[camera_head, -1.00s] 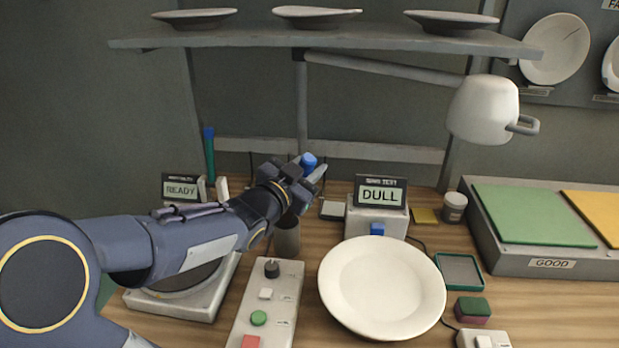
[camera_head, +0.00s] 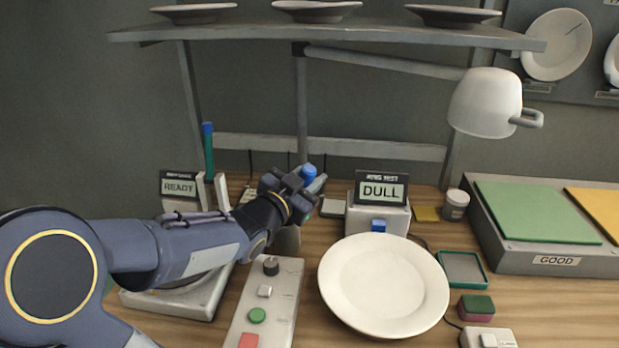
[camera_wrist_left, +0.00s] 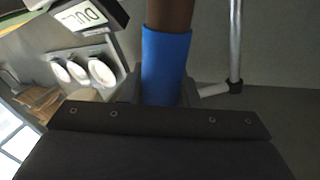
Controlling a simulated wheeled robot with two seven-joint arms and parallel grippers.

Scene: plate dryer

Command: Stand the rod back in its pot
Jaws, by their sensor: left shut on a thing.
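My left gripper (camera_head: 306,182) is shut on the rod, whose blue part (camera_head: 309,171) shows between the fingers. In the left wrist view the rod's blue sleeve (camera_wrist_left: 166,62) and a brown length (camera_wrist_left: 169,14) show at the jaws. My right gripper is not in view.
A white plate (camera_head: 383,287) lies right of the button panel (camera_head: 264,300). The DULL display (camera_head: 381,190) stands just right of the gripper. A READY sign (camera_head: 180,187) and a green upright rod (camera_head: 209,155) are left. A lamp (camera_head: 487,103) and shelf (camera_head: 330,36) hang above.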

